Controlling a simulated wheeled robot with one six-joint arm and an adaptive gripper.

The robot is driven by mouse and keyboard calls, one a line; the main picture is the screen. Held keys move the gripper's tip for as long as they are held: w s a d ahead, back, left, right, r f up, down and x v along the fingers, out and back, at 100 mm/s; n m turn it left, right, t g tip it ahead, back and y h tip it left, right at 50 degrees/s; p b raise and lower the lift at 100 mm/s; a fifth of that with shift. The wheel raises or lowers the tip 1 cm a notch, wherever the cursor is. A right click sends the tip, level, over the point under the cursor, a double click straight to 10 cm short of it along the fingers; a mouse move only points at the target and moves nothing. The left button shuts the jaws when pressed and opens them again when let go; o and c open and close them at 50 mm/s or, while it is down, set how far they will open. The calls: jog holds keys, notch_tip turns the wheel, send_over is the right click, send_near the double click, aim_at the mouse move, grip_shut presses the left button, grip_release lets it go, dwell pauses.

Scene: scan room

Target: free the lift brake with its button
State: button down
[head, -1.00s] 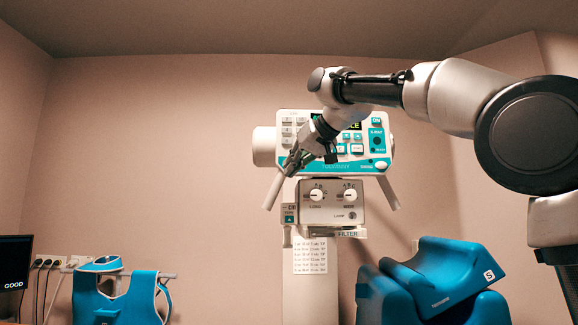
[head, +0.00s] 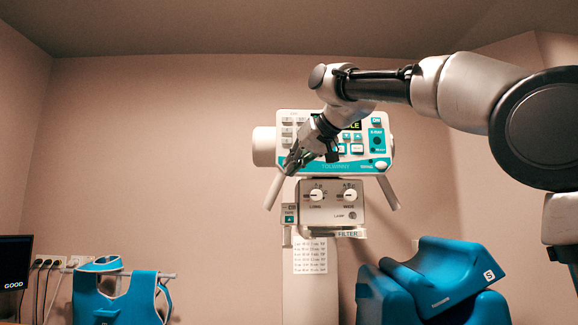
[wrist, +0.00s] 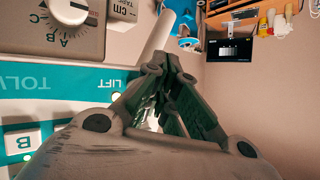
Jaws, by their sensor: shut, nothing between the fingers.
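The white-and-teal control panel (head: 335,167) is on the tube head in the head view. In the wrist view its teal strip (wrist: 45,82) carries a LIFT label (wrist: 120,82), with a small lit spot (wrist: 116,97) just under it, beside my finger. The lift button itself I cannot make out; my gripper covers the panel's lower left corner. My gripper (head: 291,161) is shut and empty at that corner, its tips close to the panel. In the wrist view my gripper (wrist: 166,75) points past the LIFT label; I cannot tell whether it touches.
A lower box with two knobs (head: 333,190) hangs under the panel. Slanted handles (head: 388,192) flank it. The wall left of the panel is clear.

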jog(key=s, duration=0.5)
dwell(0.5)
dwell(0.7)
jog(key=s+d+f+g+h, duration=0.2)
jog(key=d+f, duration=0.2)
jog(key=f, duration=0.6)
jog(key=s+d+f+g+h, duration=0.1)
jog(key=s+d+f+h, duration=0.2)
jog(key=f, duration=0.7)
jog(key=s+d+f+m+g+h, duration=0.2)
jog(key=s+d+f+m, duration=0.2)
jog(key=s+d+f, duration=1.8)
jog(key=shift+s+d+f+m+g+h, duration=0.3)
jog(key=shift+s+d+m, duration=0.1)
jog(key=shift+d, duration=1.55)
